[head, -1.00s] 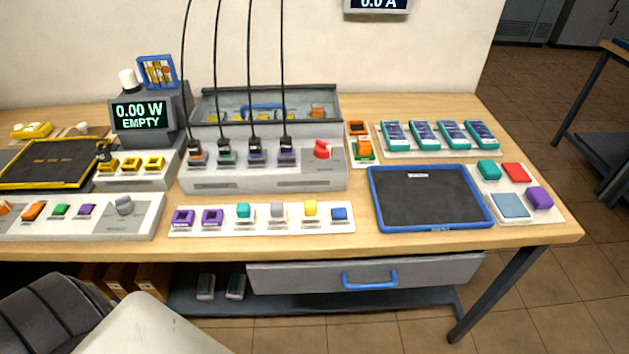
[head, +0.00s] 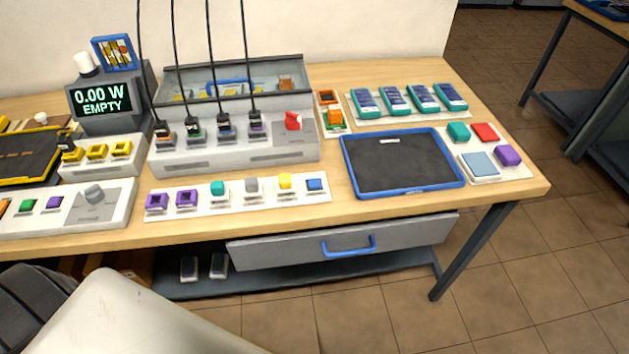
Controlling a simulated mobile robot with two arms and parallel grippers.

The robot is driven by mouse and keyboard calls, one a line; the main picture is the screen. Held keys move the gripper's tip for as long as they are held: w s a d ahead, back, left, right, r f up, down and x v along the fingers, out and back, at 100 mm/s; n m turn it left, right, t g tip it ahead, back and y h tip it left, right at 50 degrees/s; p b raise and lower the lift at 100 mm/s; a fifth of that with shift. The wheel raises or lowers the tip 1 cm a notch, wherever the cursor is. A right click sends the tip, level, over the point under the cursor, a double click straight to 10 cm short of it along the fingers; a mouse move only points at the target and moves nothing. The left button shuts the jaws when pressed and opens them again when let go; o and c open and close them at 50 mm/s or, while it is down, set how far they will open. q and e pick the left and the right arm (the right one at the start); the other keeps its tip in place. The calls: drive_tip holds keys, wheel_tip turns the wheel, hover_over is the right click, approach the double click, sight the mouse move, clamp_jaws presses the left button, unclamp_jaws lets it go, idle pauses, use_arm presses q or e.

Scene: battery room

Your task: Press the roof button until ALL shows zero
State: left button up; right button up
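A dark display (head: 101,100) on a grey housing at the back left of the bench reads "0.00 W EMPTY" in green. No label reading "roof" or "ALL" can be made out. A white strip (head: 325,189) on the bench carries a row of small coloured blocks: purple, teal, grey, yellow and blue. A grey panel (head: 113,219) at the left has coloured keys and a grey knob (head: 94,194). Neither of my grippers shows. Only pale and dark parts of my own body fill the lower left corner.
A grey unit (head: 235,157) with black cables and a red switch (head: 293,121) stands mid-bench. A blue-rimmed tray (head: 345,165) lies right of it, near several teal meters (head: 396,100). A drawer with a blue handle (head: 348,245) is below.

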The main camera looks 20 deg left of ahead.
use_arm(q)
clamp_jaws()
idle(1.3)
